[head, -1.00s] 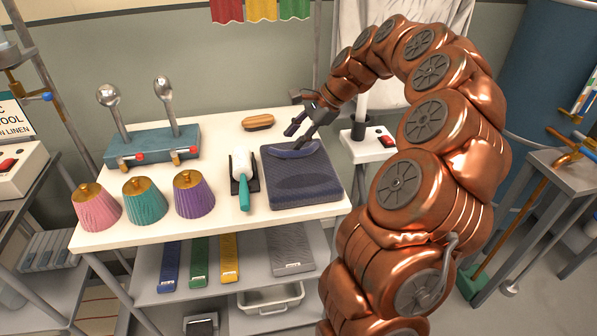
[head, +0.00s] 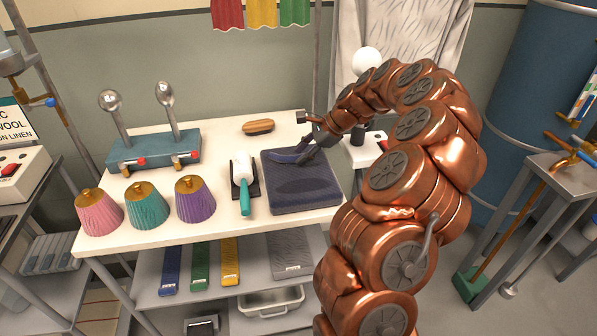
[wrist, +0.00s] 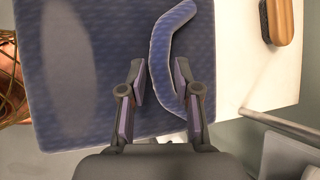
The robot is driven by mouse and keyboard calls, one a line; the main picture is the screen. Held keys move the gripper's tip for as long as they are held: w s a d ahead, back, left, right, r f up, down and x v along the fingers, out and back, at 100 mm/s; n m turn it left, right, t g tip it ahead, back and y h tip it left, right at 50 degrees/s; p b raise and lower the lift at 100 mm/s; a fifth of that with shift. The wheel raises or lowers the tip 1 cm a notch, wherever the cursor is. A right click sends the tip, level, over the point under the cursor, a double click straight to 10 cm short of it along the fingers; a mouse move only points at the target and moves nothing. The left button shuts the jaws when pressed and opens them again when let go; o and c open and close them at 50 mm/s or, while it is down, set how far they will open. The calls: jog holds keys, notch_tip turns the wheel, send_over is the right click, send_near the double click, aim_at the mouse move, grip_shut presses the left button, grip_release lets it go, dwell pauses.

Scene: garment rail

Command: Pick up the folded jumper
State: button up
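The folded jumper (head: 305,190) is a dark blue, patterned, flat bundle on the right part of the white table. My gripper (wrist: 160,72) is open, fingers apart, over the edge of the jumper. The band passes between the fingers in the picture, closer to the right one; I cannot tell whether they touch it. In the head view my gripper (head: 303,155) is at the jumper's far edge, partly hidden by my wrist.
Left of the jumper lies a lint roller (head: 243,180) with a teal handle. A wooden brush (head: 258,127) lies behind. Pink, teal and purple shades (head: 194,199) and a blue stand with knobs (head: 155,150) occupy the left. A white stand (head: 372,147) is close right of the table.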

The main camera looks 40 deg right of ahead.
jog(key=shift+w+a+f, duration=0.25)
jog(key=shift+f, duration=0.2)
jog(key=shift+c, duration=0.2)
grip_shut()
